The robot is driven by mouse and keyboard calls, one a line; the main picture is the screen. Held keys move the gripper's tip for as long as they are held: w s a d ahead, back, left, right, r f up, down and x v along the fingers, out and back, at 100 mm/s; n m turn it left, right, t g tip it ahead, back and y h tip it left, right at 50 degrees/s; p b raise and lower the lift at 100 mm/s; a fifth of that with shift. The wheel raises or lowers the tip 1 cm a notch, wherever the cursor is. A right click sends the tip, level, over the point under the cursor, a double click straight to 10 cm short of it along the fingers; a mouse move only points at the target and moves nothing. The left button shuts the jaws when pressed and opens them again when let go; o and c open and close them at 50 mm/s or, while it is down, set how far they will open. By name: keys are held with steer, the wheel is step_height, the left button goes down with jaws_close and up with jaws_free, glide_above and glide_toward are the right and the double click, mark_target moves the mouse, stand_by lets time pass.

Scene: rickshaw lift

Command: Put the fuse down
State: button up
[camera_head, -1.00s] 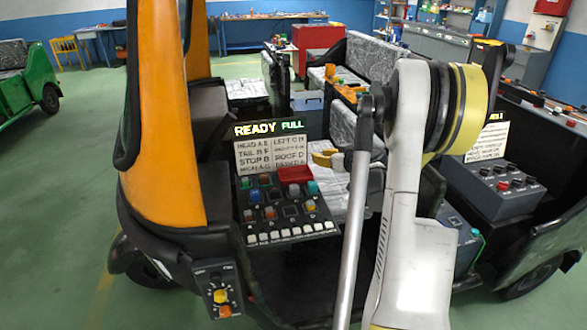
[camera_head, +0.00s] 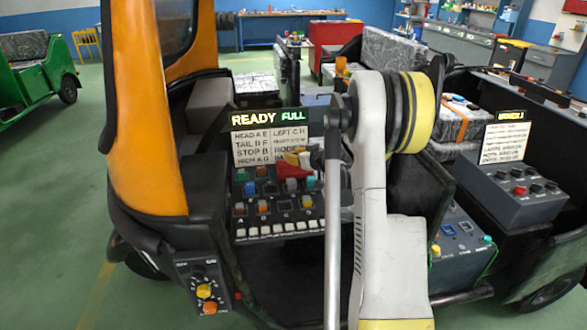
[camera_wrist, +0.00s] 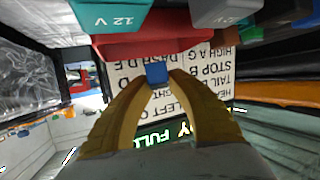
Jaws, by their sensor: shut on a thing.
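In the wrist view my gripper (camera_wrist: 156,78) has its two yellow-brown fingers shut on a small blue fuse (camera_wrist: 156,72). The fuse is in front of the white label card (camera_wrist: 128,75), which appears upside down, and close to a red part (camera_wrist: 150,45). In the head view my gripper (camera_head: 297,158) is above the control panel, by the red part (camera_head: 290,170) and the card's lower right. The fuse is not clearly visible there. The panel (camera_head: 272,208) has coloured blocks and a row of white keys. I cannot tell whether the fuse touches anything.
A teal block marked 12 V (camera_wrist: 108,14) and a grey block (camera_wrist: 225,12) are close above the fingers in the wrist view. A lit READY FULL display (camera_head: 268,116) tops the card. A grey knob box (camera_head: 515,195) stands right; a dial box (camera_head: 203,287) hangs lower left.

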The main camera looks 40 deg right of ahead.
mark_target(294, 171)
steer(key=shift+f+b, duration=1)
steer(key=shift+f, duration=0.9)
steer(key=shift+f, duration=0.1)
steer(key=shift+f, duration=0.15)
steer(key=o, duration=0.7)
